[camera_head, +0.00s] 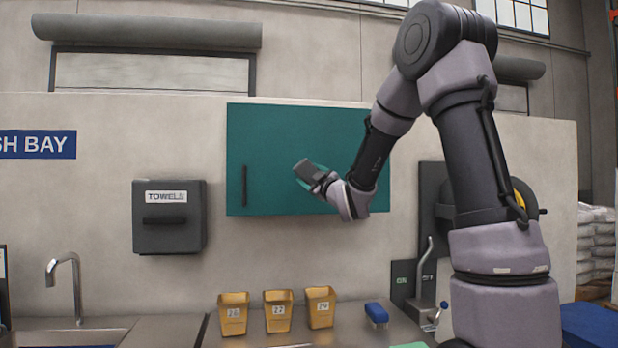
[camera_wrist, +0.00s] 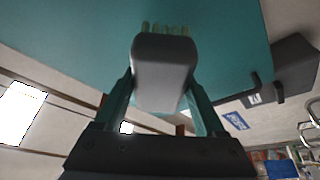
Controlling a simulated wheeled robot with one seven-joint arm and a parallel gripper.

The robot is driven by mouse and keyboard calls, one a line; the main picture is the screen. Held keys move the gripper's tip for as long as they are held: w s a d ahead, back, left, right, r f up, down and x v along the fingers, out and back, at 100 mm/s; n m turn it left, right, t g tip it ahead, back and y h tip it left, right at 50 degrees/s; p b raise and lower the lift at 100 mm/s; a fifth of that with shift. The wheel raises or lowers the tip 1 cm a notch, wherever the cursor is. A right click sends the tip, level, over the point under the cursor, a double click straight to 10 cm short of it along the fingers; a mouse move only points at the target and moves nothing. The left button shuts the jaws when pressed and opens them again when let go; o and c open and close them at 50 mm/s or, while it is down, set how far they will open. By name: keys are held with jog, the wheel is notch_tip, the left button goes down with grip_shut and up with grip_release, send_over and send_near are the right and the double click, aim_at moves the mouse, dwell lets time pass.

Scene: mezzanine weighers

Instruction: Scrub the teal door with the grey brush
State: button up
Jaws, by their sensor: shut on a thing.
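The teal door (camera_head: 290,135) is a flat panel on the wall with a dark vertical handle (camera_head: 243,186) near its left edge. It fills the upper part of the wrist view (camera_wrist: 70,40). My gripper (camera_head: 318,180) is in front of the door's middle, shut on the grey brush (camera_head: 307,170). In the wrist view the grey brush (camera_wrist: 162,75) sits between the two teal fingers, its pale bristles toward the door. I cannot tell whether the bristles touch the door. My arm hides the door's right part.
A dark towel box (camera_head: 170,225) hangs left of the door. Below are yellow tubs (camera_head: 278,318) and a blue brush-like item (camera_head: 376,314) on the metal counter. A tap (camera_head: 65,275) and sink stand at left. Wall equipment (camera_head: 432,225) is at right.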

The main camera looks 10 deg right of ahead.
jog(key=shift+s, duration=0.1)
jog(key=shift+s, duration=1.45)
